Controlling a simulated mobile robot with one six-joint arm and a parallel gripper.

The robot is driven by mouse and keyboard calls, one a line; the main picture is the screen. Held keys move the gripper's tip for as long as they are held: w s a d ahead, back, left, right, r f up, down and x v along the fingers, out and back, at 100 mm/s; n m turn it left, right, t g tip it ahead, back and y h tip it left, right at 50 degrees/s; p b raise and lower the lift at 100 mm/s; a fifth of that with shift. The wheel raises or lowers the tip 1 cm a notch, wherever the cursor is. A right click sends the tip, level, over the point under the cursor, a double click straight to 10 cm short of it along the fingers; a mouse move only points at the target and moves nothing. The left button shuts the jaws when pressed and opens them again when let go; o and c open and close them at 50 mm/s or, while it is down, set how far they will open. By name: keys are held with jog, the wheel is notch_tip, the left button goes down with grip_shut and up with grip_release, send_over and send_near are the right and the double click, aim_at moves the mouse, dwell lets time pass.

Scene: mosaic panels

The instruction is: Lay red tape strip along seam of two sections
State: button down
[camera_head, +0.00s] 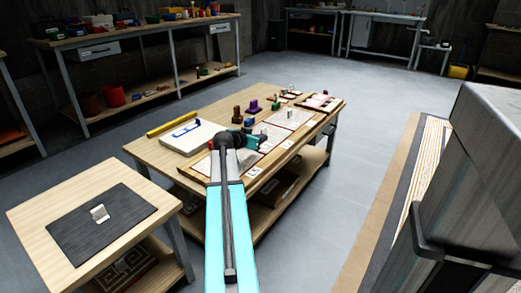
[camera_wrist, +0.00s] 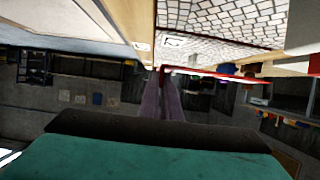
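Two pale mosaic panel sections (camera_head: 286,117) lie side by side on the low wooden table, and their tiled faces show at the top of the wrist view (camera_wrist: 225,18). My gripper (camera_wrist: 163,72) is low over the table's near side, beside the panels. Its two dark purple fingers are close together. A thin bright red strip (camera_wrist: 215,75) runs rightward from the fingertips along the panel edge in the wrist view. Whether the fingers grip it is not clear. In the head view my arm and wrist hide the fingertips and part of the nearer panel.
A white board with blue marks (camera_head: 188,137) and a yellow bar (camera_head: 171,123) lie on the table's left side. Small coloured pieces, including a purple block (camera_head: 253,105), stand at the back. A side table (camera_head: 40,222) holds a dark mat (camera_head: 75,228).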

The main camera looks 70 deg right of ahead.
aim_at(261, 155)
jog(key=shift+f, duration=0.35)
jog(key=shift+f+b, duration=0.55)
jog(key=shift+f, duration=1.35)
jog(key=shift+f+b, duration=0.45)
jog(key=shift+b, duration=0.2)
jog(key=c, duration=2)
grip_release()
jog(key=shift+r, duration=0.15)
jog(key=shift+r+p, duration=0.5)
jog(key=shift+p, duration=0.35)
jog(key=p+v, duration=0.2)
jog(key=v, duration=1)
jog(key=shift+f, duration=0.2)
